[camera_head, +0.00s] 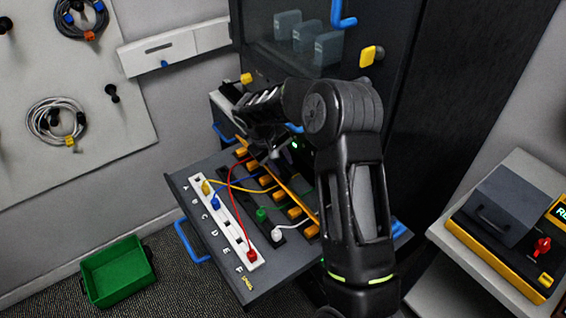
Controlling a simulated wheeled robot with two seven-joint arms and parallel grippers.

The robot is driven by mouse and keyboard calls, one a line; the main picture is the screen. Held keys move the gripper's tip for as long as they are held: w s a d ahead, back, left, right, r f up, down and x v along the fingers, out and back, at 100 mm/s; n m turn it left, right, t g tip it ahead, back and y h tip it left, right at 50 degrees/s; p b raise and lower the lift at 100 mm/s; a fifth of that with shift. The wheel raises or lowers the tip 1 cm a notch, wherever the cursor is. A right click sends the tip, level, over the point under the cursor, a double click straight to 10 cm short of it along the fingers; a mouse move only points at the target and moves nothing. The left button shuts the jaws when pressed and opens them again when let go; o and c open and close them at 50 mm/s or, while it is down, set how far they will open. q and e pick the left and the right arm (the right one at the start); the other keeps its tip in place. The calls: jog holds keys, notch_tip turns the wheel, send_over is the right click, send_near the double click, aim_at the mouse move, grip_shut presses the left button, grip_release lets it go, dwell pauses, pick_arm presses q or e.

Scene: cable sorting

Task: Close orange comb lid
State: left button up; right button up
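The orange comb (294,212) runs diagonally along the back of the grey pull-out tray (180,180). Its long thin orange lid (299,188) stands as a raised strip along the row of orange teeth. Coloured cables cross from the white lettered strip (229,230) toward the comb. My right gripper (272,158) points down over the far left part of the comb, close to the lid. My own arm covers part of the comb and tray. Whether the fingers touch the lid, or are open or shut, I cannot tell. My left gripper is not in view.
A dark cabinet (410,60) stands behind the tray. A green bin (117,272) lies on the floor at left. A pegboard (60,130) with coiled cables hangs on the left wall. A yellow-black case (505,225) sits on a shelf at right.

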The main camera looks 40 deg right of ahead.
jog(key=shift+x, duration=0.8)
jog(key=shift+c, duration=0.4)
grip_shut()
